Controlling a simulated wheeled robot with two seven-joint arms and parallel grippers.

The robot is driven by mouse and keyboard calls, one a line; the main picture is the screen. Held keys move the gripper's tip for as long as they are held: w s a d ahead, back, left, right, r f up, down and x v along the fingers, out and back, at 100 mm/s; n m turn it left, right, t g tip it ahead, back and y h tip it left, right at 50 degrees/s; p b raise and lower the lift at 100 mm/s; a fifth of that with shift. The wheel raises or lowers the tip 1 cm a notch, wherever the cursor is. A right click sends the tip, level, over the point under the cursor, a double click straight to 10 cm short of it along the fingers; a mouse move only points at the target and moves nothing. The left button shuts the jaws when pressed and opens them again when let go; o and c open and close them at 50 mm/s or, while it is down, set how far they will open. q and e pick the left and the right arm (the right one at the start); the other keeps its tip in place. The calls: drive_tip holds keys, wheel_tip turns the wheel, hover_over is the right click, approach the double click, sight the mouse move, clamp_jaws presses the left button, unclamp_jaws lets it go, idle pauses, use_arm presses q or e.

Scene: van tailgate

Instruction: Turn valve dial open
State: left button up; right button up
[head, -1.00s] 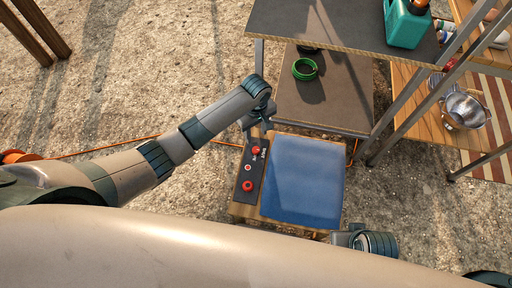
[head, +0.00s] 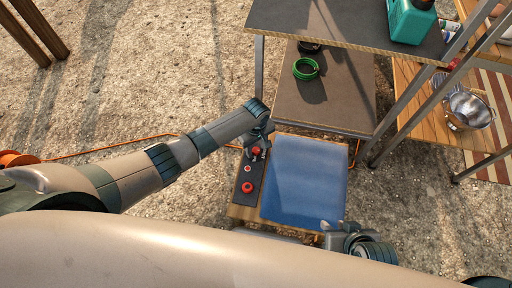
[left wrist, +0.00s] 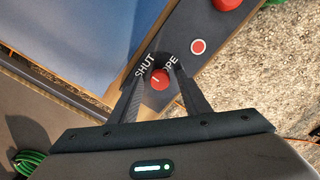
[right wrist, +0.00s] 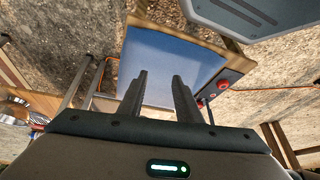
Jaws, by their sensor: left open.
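The valve dial (left wrist: 160,79) is a small red knob with a white mark line, on a dark panel (head: 242,199) beside a blue pad. White lettering reads SHUT to its left and OPE, partly covered, to its right. In the left wrist view my left gripper (left wrist: 166,68) is open, its two fingers on either side of the dial. I cannot tell whether they touch it. In the head view my left gripper (head: 256,146) is over the panel's far end. My right gripper (right wrist: 157,77) has its fingers apart, empty, near the blue pad (right wrist: 170,65).
A red button (head: 247,187) and a smaller red-and-white one (head: 248,168) sit on the same panel. A shelf (head: 325,100) with a green ring (head: 305,68) stands behind. A metal bowl (head: 468,110) is at right. An orange cable (head: 110,147) crosses the ground.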

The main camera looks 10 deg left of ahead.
use_arm(q)
drive_tip(key=c, duration=1)
drive_tip(key=shift+c, duration=0.2)
